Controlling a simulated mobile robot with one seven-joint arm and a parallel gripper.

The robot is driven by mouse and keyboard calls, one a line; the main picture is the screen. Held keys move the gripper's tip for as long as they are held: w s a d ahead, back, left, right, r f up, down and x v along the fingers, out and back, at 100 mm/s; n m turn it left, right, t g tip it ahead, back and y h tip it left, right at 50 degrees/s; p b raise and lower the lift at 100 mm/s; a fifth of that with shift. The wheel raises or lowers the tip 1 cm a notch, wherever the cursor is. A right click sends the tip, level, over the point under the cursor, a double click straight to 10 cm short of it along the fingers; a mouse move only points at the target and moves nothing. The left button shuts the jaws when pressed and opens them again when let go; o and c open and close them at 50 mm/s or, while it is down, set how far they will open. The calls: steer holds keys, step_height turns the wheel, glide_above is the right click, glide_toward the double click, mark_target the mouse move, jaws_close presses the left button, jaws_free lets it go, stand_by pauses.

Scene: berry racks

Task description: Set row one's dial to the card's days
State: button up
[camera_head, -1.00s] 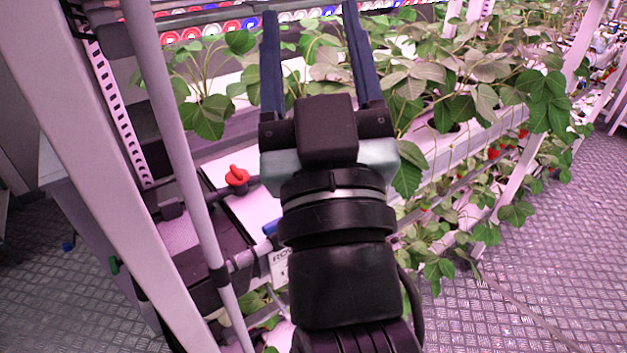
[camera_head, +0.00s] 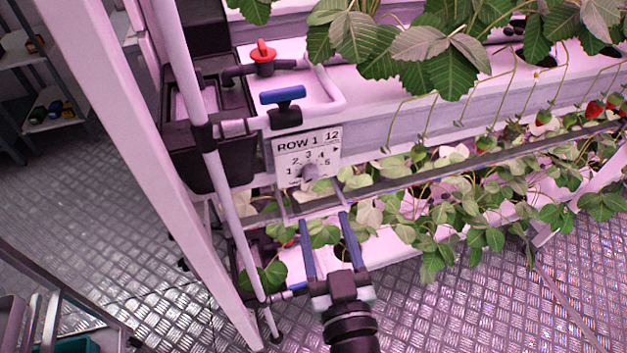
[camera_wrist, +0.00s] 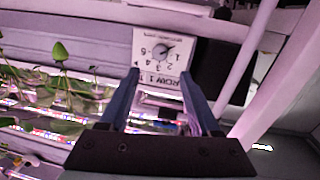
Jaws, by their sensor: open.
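The plate hangs on the front of the rack's left end. It shows upside down in the wrist view (camera_wrist: 151,73), with the dial (camera_wrist: 168,49) near its middle. I cannot tell clearly which number the knob points to. My gripper (camera_head: 324,219) is open and empty, with blue fingers, below the plate. In the wrist view my gripper (camera_wrist: 160,75) has its fingertips on either side of the plate's lower picture part, apart from the dial.
A blue-handled valve (camera_head: 283,95) stands just above the plate, and a red knob (camera_head: 263,52) is behind it. A white upright pole (camera_head: 197,100) stands at the left. A rail (camera_head: 400,183) and strawberry leaves (camera_head: 460,215) lie to the right. The metal floor is open at the front.

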mark_target(312, 178)
steer(key=w, duration=0.3)
steer(key=w+a+p, duration=0.1)
steer(key=w, duration=0.2)
steer(key=w+p, duration=0.1)
steer(key=w, duration=0.2)
steer(key=shift+a, duration=0.4)
jaws_close()
